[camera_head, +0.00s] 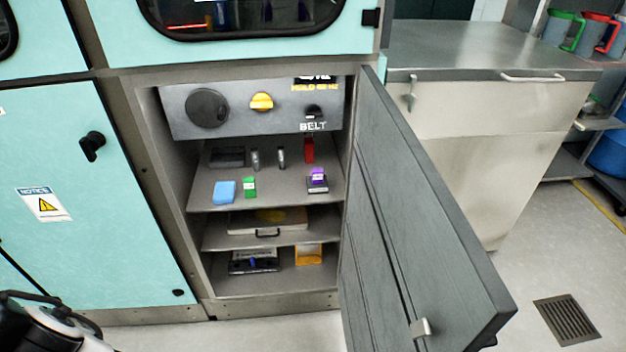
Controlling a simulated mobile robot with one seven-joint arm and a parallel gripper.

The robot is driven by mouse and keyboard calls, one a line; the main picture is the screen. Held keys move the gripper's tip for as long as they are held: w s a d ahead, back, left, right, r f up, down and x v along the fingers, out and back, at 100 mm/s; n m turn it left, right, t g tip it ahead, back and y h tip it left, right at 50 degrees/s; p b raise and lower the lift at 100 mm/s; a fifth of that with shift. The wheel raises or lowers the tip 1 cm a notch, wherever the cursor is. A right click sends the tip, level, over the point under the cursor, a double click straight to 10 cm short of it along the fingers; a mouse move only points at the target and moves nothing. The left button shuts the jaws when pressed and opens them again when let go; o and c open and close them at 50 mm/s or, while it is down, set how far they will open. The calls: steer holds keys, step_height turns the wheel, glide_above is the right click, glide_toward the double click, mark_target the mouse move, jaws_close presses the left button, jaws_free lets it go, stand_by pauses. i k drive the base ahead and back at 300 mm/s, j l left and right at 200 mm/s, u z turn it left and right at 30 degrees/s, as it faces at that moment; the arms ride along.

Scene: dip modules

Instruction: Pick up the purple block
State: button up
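The small purple block (318,174) is on the upper shelf inside the open cabinet, toward its right side. It sits on top of a small dark object (317,187); whether it is fixed to that object I cannot tell. My gripper is not in view. A black and white part of my own arm shows at the lower left edge, outside the cabinet and well apart from the purple block.
A green block (250,187) and blue block (224,192) are left of it, a red one (309,150) behind. A control panel (250,105) overhangs the shelf (275,193). The grey door (420,210) stands open at right. Lower shelves hold a case (268,221) and yellow item (309,253).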

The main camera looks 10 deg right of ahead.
mark_target(317, 173)
steer(key=i+j, duration=0.15)
steer(key=j, duration=0.25)
steer(key=i+j, duration=0.15)
steer(key=j, duration=0.3)
steer(key=i+j, duration=0.15)
steer(key=j, duration=0.25)
steer(key=i+j, duration=0.1)
steer(key=j, duration=0.3)
steer(key=i+j, duration=0.15)
steer(key=j, duration=0.25)
steer(key=i+j, duration=0.1)
steer(key=j, duration=0.2)
steer(key=i+j+z, duration=0.15)
steer(key=j, duration=0.5)
steer(key=z, duration=2.65)
steer(key=i+j, duration=0.4)
steer(key=j, duration=0.15)
